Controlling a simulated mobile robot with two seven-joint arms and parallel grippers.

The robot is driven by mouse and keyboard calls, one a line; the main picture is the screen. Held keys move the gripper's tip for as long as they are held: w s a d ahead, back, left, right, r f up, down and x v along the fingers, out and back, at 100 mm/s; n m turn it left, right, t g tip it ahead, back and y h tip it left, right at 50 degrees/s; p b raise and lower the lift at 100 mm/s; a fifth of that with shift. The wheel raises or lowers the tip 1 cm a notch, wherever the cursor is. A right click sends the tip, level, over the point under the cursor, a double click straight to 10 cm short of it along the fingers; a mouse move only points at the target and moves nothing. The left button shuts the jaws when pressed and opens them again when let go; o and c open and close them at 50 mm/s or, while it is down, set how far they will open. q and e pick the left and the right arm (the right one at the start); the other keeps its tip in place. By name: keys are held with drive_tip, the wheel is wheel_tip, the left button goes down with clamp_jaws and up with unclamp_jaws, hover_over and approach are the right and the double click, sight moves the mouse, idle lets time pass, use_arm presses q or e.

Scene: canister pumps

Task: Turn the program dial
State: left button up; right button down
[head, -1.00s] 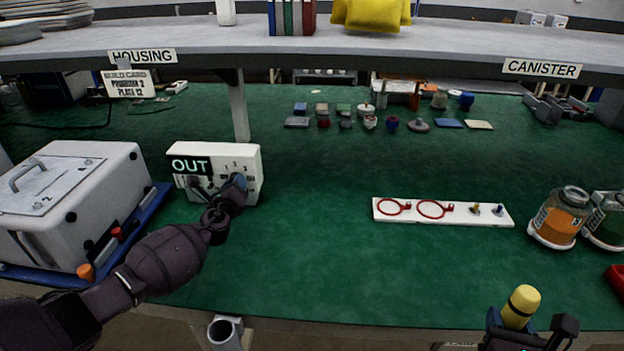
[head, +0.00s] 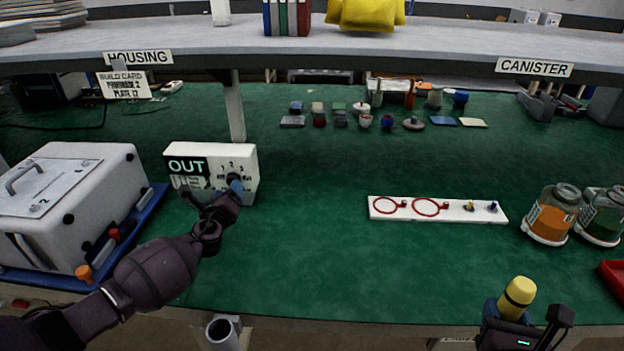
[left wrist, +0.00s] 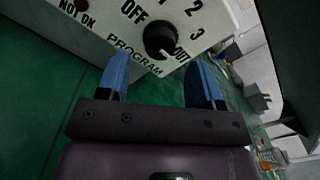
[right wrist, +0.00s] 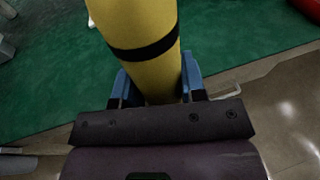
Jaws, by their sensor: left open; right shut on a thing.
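The program dial (left wrist: 159,40) is a black knob on a white control box (head: 240,158), ringed by OFF, 2, 3 and OUT marks in the left wrist view. The box's display (head: 188,165) reads OUT. My left gripper (left wrist: 160,70) is open, its blue fingertips just short of the dial, one to each side below it; no contact is visible. In the head view the left gripper (head: 212,189) partly covers the box's face. My right gripper (right wrist: 160,85) is shut on a yellow cylinder (right wrist: 143,28) with a black band, held at the front right in the head view.
A white housing (head: 70,205) on a blue tray stands left of the box. A white strip (head: 345,208) with red rings lies mid-table. Jars (head: 552,215) stand at the right. Small parts sit at the back under a shelf (head: 330,52). The green table between is clear.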

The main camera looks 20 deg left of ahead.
use_arm(q)
drive_tip(key=v, duration=0.8)
drive_tip(key=shift+s+p, duration=0.3)
drive_tip(key=shift+p, duration=0.1)
drive_tip(key=shift+d, duration=0.1)
